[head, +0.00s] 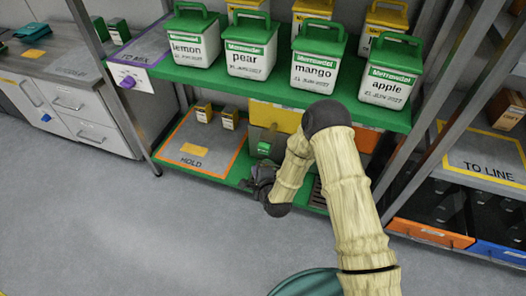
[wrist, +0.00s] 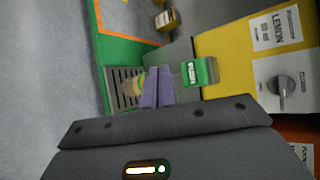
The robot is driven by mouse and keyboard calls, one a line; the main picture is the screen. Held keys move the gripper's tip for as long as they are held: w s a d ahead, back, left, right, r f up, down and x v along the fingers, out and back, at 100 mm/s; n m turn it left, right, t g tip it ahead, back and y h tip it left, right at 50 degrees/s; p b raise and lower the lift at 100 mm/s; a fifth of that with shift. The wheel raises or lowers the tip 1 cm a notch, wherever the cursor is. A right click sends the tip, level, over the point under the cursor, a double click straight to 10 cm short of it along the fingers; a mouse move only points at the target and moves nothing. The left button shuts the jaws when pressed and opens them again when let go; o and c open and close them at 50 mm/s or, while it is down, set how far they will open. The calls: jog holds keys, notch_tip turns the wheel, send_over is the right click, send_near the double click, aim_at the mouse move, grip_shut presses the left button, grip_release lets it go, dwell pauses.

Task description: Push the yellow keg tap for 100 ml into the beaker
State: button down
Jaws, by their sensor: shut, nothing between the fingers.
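The yellow keg (head: 275,115) stands on the lower shelf. In the wrist view its yellow front (wrist: 235,60) carries a label reading LEMON and a grey dial (wrist: 284,88). A green push tap (wrist: 200,71) sticks out of a grey panel beside it; it also shows in the head view (head: 264,148). My gripper (wrist: 158,86) is shut and empty, its purple fingers to the left of the tap, apparently apart from it. In the head view my gripper (head: 258,180) is low before the shelf. Behind the fingers, a small greenish-orange thing (wrist: 136,84), possibly the beaker, is mostly hidden on the drip grate (wrist: 117,82).
Labelled tubs with green lids, including pear (head: 250,60) and mango (head: 315,72), stand on the upper green shelf. The orange-edged HOLD mat (head: 190,150) lies left of the keg with small yellow boxes. An orange-fronted unit (head: 362,137) stands right. The floor in front is clear.

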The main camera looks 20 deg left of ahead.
aim_at(262, 151)
jog(key=w, duration=0.6)
jog(key=shift+d+b, duration=0.25)
jog(key=shift+b, duration=0.2)
jog(key=shift+w, duration=0.1)
dwell(1.4)
jog(key=shift+w, duration=0.35)
jog(key=shift+w+d, duration=0.1)
jog(key=shift+w, duration=0.65)
dwell(1.2)
jog(key=shift+s, duration=1.15)
jog(key=shift+s+a+p, duration=0.15)
jog(key=shift+s+p, duration=0.15)
jog(key=shift+s, duration=0.95)
jog(key=shift+s+a+p, duration=0.1)
jog(key=shift+s+p, duration=0.15)
jog(key=shift+s, duration=1)
